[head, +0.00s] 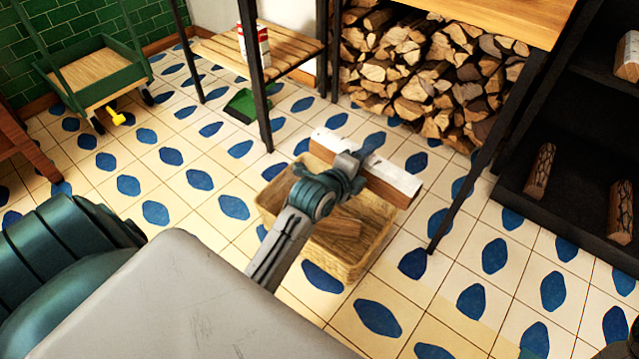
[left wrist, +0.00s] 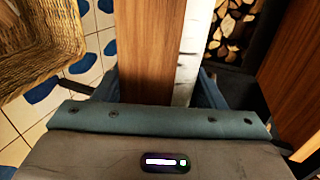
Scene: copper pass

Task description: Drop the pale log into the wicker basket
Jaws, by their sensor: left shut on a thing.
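The pale log (head: 393,180) has white birch-like bark and a brown wood side. My left gripper (head: 350,168) is shut around the middle of it. It also fills the middle of the left wrist view (left wrist: 145,50), between the blue-grey fingers (left wrist: 160,95). The wicker basket (head: 335,262) stands on the tiled floor, and the log appears above its far side in the head view. The basket shows at the upper left of the left wrist view (left wrist: 45,65), beside the log. Brown wood shows inside the basket, partly hidden by my arm.
A wooden-topped table (head: 500,18) with dark legs stands behind, over stacked firewood (head: 420,75). A black shelf (head: 570,195) with short logs is at the right. A green cart (head: 95,80) and a slatted stand (head: 285,58) are at the back left. Tiled floor is clear around the basket.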

